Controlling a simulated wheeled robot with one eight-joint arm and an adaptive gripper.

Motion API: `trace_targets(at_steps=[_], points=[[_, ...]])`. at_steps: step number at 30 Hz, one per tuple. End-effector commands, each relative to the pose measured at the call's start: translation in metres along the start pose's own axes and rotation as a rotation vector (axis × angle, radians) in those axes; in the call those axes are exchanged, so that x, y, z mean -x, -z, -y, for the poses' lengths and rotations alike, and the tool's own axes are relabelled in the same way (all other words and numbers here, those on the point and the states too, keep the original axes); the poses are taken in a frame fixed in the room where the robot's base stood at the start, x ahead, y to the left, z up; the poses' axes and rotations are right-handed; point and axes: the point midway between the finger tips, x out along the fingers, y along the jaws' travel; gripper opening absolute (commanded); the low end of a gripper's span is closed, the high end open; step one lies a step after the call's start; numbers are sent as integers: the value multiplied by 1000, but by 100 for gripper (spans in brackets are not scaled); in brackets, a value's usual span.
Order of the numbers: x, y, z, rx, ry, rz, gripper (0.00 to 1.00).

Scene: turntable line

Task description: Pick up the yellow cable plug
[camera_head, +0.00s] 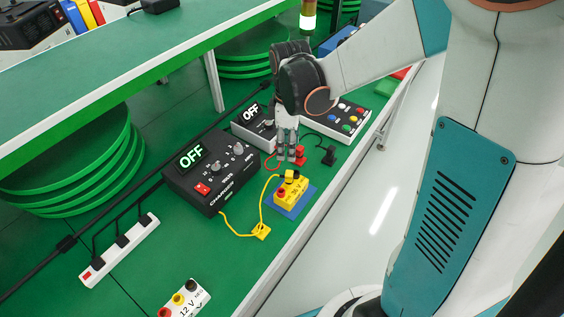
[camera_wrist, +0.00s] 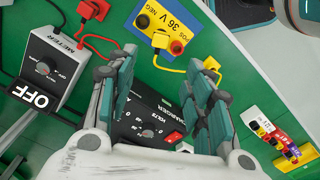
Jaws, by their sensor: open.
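A yellow cable plug (camera_head: 262,232) lies on the green table in front of the black charger, on a yellow cable. In the wrist view a yellow plug (camera_wrist: 211,63) shows just beyond the right finger's tip. The block (camera_head: 295,189) stands on a blue pad. My gripper (camera_head: 286,158) is open and empty above the table behind the block. Its fingers (camera_wrist: 160,75) are wide apart and hide part of the charger.
The charger (camera_head: 203,172) and the meter (camera_head: 256,126) both read OFF. A red plug (camera_head: 299,153) and a black plug (camera_head: 329,155) are close to my gripper. A white 12 V block (camera_head: 184,299) and a power strip (camera_head: 120,251) stand nearer. The table's right edge is close to the block.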

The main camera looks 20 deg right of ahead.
Motion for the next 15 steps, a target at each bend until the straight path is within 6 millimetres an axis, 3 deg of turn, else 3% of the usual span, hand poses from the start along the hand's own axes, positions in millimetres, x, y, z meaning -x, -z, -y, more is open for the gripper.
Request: trace_targets(at_steps=[9,15], points=[[-60,0,0,-2,-1,0,47],[-79,0,0,-2,-1,-1,47]])
